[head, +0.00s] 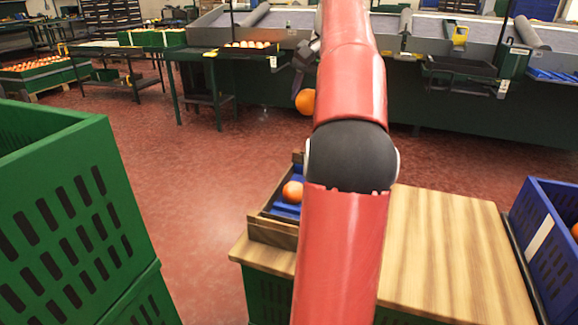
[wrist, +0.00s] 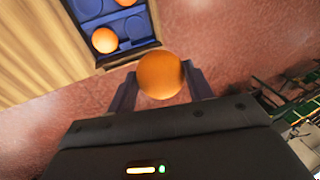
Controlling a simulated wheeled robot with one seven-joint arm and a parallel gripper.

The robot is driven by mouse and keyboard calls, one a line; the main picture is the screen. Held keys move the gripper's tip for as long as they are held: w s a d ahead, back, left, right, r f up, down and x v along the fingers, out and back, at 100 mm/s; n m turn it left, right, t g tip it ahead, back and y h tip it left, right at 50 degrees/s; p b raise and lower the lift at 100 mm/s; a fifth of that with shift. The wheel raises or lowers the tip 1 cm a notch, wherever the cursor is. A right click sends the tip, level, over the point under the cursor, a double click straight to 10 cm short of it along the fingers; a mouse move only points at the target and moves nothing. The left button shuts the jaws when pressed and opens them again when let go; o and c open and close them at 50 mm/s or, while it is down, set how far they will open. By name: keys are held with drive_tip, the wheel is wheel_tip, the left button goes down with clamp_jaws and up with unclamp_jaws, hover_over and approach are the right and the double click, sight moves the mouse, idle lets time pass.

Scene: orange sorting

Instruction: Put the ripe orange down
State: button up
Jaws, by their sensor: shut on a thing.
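My gripper (wrist: 161,84) is shut on an orange (wrist: 160,75), which sits between the two dark fingers in the wrist view. In the head view the held orange (head: 305,101) hangs in the air beyond the tray, partly hidden by my red arm. A wooden-sided tray with a blue insert (head: 284,208) stands on the wooden table top. My arm hides part of the tray in the head view.
Green slotted crates (head: 70,200) are stacked at the left. A blue crate (head: 552,235) with an orange in it stands at the right, next to the wooden table top (head: 455,255). A conveyor line (head: 460,90) runs along the back. Red floor lies open between.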

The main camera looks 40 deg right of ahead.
drive_tip(key=shift+b+x, duration=0.6)
drive_tip(key=shift+x, duration=0.4)
wheel_tip(320, 180, down, 13)
drive_tip(key=b, duration=0.5)
drive_tip(key=shift+d+f, duration=0.1)
wheel_tip(320, 180, down, 5)
drive_tip(key=shift+r+b, duration=0.1)
drive_tip(key=shift+b, duration=0.75)
drive_tip(key=o, duration=0.5)
drive_tip(key=shift+o, duration=1.1)
